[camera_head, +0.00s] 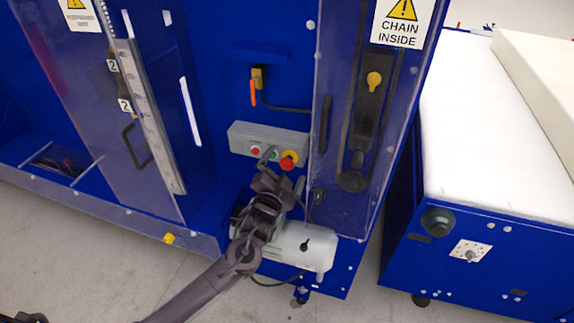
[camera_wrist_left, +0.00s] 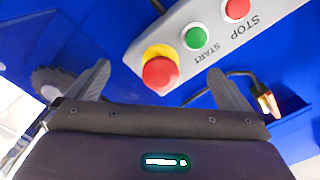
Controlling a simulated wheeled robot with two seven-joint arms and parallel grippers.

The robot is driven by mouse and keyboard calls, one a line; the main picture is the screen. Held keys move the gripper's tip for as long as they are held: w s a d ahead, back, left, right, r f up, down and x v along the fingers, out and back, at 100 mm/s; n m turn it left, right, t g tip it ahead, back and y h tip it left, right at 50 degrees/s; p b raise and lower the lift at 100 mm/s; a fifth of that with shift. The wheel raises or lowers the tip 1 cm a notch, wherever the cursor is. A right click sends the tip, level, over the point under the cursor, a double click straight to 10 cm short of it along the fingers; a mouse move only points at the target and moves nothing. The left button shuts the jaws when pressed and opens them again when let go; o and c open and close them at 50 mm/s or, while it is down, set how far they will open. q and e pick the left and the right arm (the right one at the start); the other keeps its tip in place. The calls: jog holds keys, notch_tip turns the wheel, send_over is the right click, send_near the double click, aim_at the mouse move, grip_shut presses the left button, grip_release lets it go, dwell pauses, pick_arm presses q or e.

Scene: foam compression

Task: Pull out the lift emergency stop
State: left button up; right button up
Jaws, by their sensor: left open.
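The lift emergency stop (camera_head: 288,160) is a red mushroom button on a yellow base. It sits at the right end of a grey control box (camera_head: 245,135) on the blue machine. The red button also shows in the left wrist view (camera_wrist_left: 160,75), with its yellow collar partly behind it. My left gripper (camera_head: 284,168) is open just below and in front of the button. In the left wrist view the two fingers (camera_wrist_left: 157,80) stand apart on either side of the button, and no contact shows.
The control box also carries a green START button (camera_wrist_left: 197,39) and a red STOP button (camera_wrist_left: 237,9). A clear panel with a chain warning sign (camera_head: 402,24) stands just right of the box. A white cylindrical motor (camera_head: 305,243) is below my left gripper.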

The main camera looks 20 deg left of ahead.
dwell(0.5)
pick_arm(q)
jog(key=shift+s+r+p, duration=0.15)
jog(key=shift+s+p, duration=0.75)
jog(key=shift+s, duration=0.25)
jog(key=s+p, duration=0.2)
jog(key=s, duration=0.2)
jog(key=shift+s+a, duration=0.15)
jog(key=shift+s, duration=0.2)
